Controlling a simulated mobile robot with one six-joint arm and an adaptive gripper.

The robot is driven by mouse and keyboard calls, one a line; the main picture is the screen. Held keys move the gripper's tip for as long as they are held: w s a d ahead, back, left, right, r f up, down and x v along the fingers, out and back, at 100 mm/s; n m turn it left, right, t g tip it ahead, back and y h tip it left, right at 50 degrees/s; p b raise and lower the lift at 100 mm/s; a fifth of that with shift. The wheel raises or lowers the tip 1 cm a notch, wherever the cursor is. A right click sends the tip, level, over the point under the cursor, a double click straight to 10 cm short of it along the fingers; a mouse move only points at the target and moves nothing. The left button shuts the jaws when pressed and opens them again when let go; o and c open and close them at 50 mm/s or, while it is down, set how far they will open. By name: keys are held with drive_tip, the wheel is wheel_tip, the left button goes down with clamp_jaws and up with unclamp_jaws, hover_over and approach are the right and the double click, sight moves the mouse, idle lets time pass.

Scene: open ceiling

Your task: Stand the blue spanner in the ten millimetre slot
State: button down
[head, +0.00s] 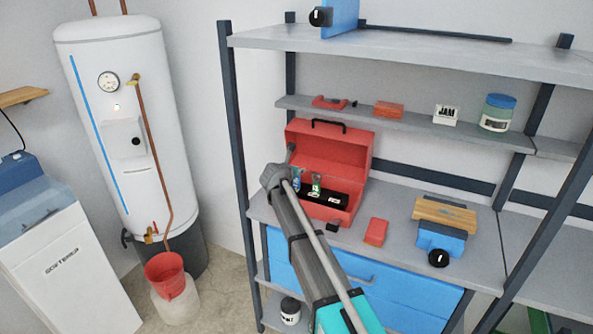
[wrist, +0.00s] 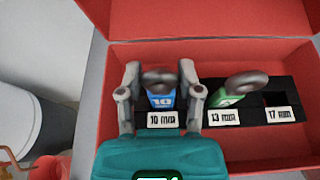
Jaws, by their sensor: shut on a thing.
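The blue spanner (wrist: 161,98) is upright between the fingers of my gripper (wrist: 160,84), which is shut on it. Its grey ring end is up and its blue part shows a "10". It is in line with the slot behind the "10 mm" label (wrist: 162,119) in the black rack (wrist: 195,97). I cannot tell how deep its lower end is. In the head view the blue spanner (head: 297,184) shows partly behind my gripper (head: 291,172). A green spanner (wrist: 228,97) stands tilted in the 13 mm slot. The 17 mm slot (wrist: 280,99) is empty.
The rack is inside an open red toolbox (head: 333,152) on the grey bench. The raised lid is behind the rack. A red block (head: 376,231) and a blue clamp-like tool with wood (head: 442,240) are to the right. A shelf (head: 400,122) runs above.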

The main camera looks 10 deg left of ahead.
drive_tip(key=shift+f+b, duration=0.5)
drive_tip(key=shift+f, duration=0.05)
drive_tip(key=shift+c, duration=0.9)
unclamp_jaws()
drive_tip(key=shift+r, duration=0.15)
wheel_tip(320, 180, up, 11)
drive_tip(key=p, duration=1.1)
idle(0.4)
